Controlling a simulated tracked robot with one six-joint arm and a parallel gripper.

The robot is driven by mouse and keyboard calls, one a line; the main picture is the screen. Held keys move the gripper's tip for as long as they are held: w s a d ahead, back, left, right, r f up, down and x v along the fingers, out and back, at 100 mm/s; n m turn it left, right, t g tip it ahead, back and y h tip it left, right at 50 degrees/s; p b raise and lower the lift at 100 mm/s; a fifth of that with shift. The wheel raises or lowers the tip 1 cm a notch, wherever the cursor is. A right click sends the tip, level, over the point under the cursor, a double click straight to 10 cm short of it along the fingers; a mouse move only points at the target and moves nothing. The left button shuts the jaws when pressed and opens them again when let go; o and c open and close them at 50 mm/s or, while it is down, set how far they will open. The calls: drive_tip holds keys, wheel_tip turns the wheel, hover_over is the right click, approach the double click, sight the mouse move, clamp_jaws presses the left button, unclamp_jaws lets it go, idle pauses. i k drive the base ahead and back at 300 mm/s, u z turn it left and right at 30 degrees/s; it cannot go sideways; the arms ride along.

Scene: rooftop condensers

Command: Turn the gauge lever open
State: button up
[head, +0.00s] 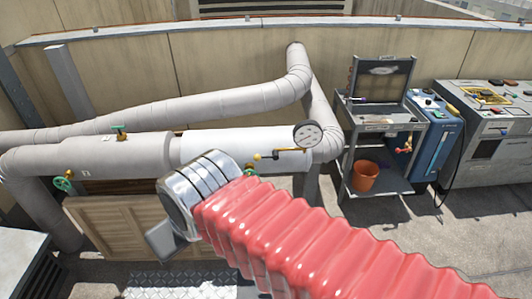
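The round white pressure gauge (308,134) stands at the right end of the white pipe section, near the elbow. Just below it, a thin brass-coloured lever (290,150) lies almost level along the pipe, with a dark part and a yellow knob at its left end. My arm, a red bellows sleeve with a silver cuff, crosses the front of the view just below the lever. A grey flat piece of my gripper (162,239) shows below the cuff, left of and lower than the lever. The fingertips are mostly hidden, and nothing is seen held.
A wooden crate (120,228) stands under the pipe. A grey cart (365,190) with an orange bucket (365,176) and blue and grey machines stand at right. Open floor lies at front right.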

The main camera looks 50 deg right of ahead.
sight(275, 155)
drive_tip(key=u, duration=0.05)
drive_tip(key=i, duration=1)
